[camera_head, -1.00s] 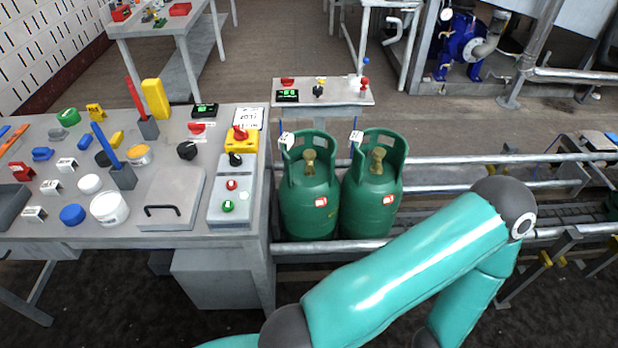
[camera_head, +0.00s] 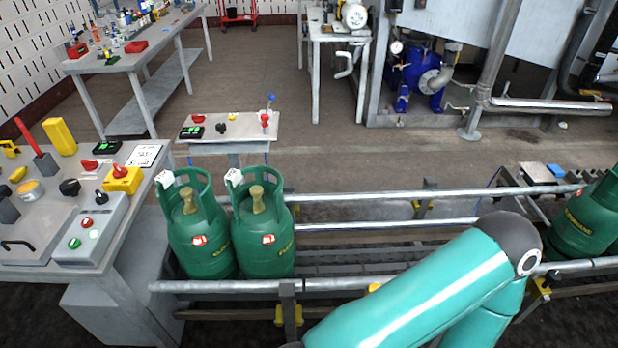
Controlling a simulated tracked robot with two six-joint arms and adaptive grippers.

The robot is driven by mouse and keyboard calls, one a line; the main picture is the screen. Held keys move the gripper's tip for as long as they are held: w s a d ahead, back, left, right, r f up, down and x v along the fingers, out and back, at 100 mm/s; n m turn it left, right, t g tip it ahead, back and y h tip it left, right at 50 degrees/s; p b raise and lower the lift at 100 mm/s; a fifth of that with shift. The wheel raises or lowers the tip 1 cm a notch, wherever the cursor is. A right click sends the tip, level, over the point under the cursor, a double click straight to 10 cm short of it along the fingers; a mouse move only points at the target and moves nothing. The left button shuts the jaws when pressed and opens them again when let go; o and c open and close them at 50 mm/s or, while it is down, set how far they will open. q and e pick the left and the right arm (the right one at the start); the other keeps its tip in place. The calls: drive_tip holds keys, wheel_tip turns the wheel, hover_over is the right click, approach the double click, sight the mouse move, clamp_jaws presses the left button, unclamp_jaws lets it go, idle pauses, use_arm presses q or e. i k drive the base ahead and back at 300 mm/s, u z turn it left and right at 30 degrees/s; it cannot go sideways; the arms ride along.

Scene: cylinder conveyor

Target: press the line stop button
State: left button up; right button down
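A grey control box (camera_head: 92,232) lies on the bench at the left. It carries a red button (camera_head: 87,222), a green button (camera_head: 74,243) and a black knob (camera_head: 101,198). Behind it stands a yellow box with a red knob (camera_head: 120,171), next to a red button-like part (camera_head: 90,165). A small stand (camera_head: 228,130) behind the cylinders also has red parts. I cannot read which one is the line stop button. Neither gripper is in view. One teal arm of mine crosses the lower right, its gripper outside the picture.
Two green gas cylinders (camera_head: 196,240) and (camera_head: 263,235) stand upright on the conveyor (camera_head: 340,285), close together. Another green cylinder (camera_head: 590,222) is at the right edge. Metal rails (camera_head: 400,195) run along the conveyor. The conveyor is clear between the cylinder groups.

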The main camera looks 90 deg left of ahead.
sight(88, 222)
drive_tip(key=z, duration=0.2)
drive_tip(key=i, duration=0.55)
drive_tip(key=u, duration=1.85)
drive_tip(key=i, duration=0.2)
drive_tip(key=u, duration=2.2)
drive_tip(key=i, duration=0.2)
drive_tip(key=u, duration=1.1)
drive_tip(key=k, duration=0.65)
drive_tip(key=u, duration=0.2)
drive_tip(key=i, duration=0.7)
drive_tip(key=u, duration=0.45)
